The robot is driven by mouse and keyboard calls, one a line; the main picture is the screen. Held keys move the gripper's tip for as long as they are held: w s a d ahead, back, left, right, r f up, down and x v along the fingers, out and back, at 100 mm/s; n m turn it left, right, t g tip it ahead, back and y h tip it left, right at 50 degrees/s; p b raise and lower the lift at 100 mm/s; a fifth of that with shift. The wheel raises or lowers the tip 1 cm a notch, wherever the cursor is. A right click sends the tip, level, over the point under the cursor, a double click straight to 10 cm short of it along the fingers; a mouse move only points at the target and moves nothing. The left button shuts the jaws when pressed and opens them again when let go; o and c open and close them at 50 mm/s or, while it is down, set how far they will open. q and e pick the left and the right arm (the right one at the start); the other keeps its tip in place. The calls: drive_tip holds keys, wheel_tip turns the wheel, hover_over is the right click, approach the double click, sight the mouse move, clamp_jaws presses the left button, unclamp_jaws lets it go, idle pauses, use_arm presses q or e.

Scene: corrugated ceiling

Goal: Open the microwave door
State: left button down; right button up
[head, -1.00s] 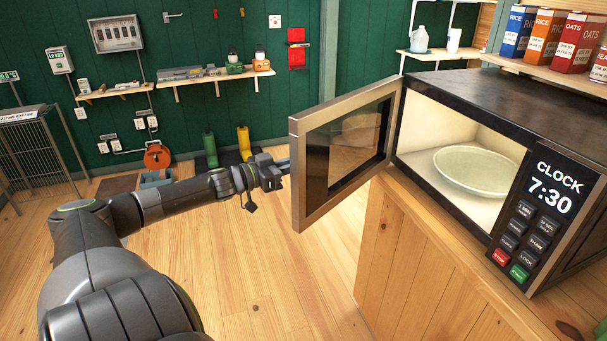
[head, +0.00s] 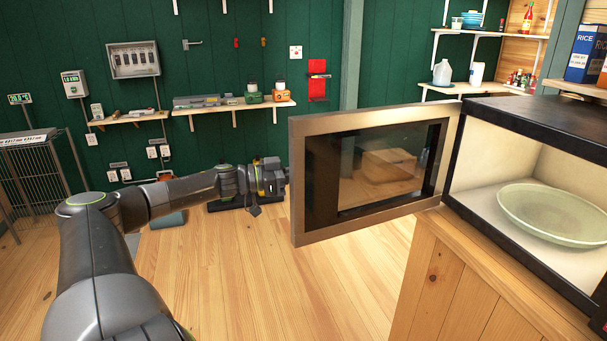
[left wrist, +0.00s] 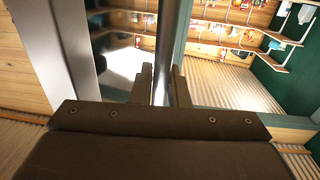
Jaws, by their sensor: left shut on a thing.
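The microwave (head: 535,115) stands at the right on a wooden cabinet. Its door (head: 470,193) is wide open, swung out to the left, with its glass (head: 385,165) facing me. A pale green plate (head: 550,212) lies inside the lit cavity. My left gripper (head: 284,180) is at the door's free edge, its fingertips hidden behind the door. In the left wrist view, the fingers (left wrist: 163,85) close around a vertical metal handle bar (left wrist: 170,40). The steel door face (left wrist: 55,45) shows left of them. My right gripper is not in view.
The wooden cabinet (head: 460,290) fills the lower right. The wood floor (head: 300,290) beneath the door and in front is clear. Wall shelves (head: 235,106) and a wire cage (head: 40,175) are at the back.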

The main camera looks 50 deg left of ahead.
use_arm(q)
drive_tip(key=shift+a, duration=0.15)
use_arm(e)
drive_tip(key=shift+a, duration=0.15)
use_arm(q)
drive_tip(key=c, duration=1.5)
unclamp_jaws()
drive_tip(key=shift+w, duration=0.1)
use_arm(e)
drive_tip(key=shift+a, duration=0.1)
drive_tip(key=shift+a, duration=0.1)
